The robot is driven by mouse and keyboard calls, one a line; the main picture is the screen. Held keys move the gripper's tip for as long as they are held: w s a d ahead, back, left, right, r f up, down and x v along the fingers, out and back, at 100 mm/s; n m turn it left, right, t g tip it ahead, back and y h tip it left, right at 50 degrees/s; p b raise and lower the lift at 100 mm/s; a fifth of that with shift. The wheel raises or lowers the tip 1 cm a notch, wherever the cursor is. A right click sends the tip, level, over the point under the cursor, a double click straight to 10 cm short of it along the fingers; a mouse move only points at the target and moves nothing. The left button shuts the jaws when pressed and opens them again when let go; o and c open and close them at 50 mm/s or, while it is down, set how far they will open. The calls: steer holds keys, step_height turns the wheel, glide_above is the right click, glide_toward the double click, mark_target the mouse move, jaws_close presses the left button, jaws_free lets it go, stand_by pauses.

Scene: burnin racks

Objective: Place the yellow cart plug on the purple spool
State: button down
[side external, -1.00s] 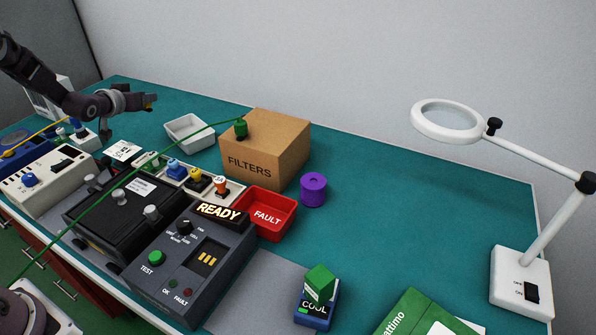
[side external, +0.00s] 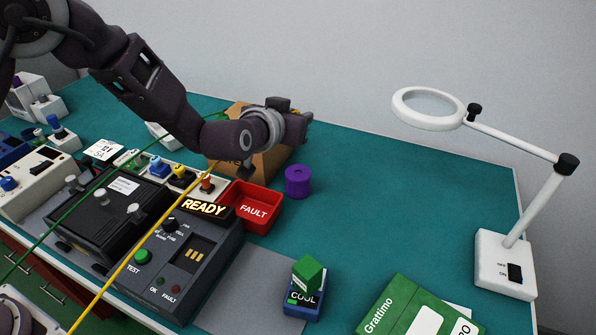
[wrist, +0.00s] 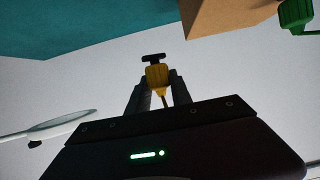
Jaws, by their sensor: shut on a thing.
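My gripper (wrist: 158,82) is shut on the yellow cart plug (wrist: 157,75), which has a black T-shaped end pointing away from the jaws. In the side external view my gripper (side external: 299,115) is raised in front of the cardboard box, and the plug is mostly hidden behind it. A yellow cable (side external: 138,254) runs from the lower left up to my arm. The purple spool (side external: 297,181) stands upright on the teal bench, right of the red bin. My gripper is above and behind it in the picture, apart from it.
The cardboard box (side external: 233,113) is partly hidden by my arm; a green plug (wrist: 296,14) shows beside it in the wrist view. A red FAULT bin (side external: 257,208) stands left of the spool. A magnifier lamp (side external: 505,263) stands at the right. The bench right of the spool is clear.

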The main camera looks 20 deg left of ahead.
steer(key=f, duration=1)
steer(key=shift+s+d, duration=0.2)
steer(key=shift+d, duration=0.05)
steer(key=c, duration=1.1)
jaws_free()
steer(key=shift+f, duration=0.15)
steer(key=shift+c, duration=0.2)
steer(key=shift+s+r, duration=0.2)
steer(key=shift+r, duration=0.05)
steer(key=v, duration=1.1)
steer(key=shift+s, duration=0.25)
steer(key=shift+r, duration=0.15)
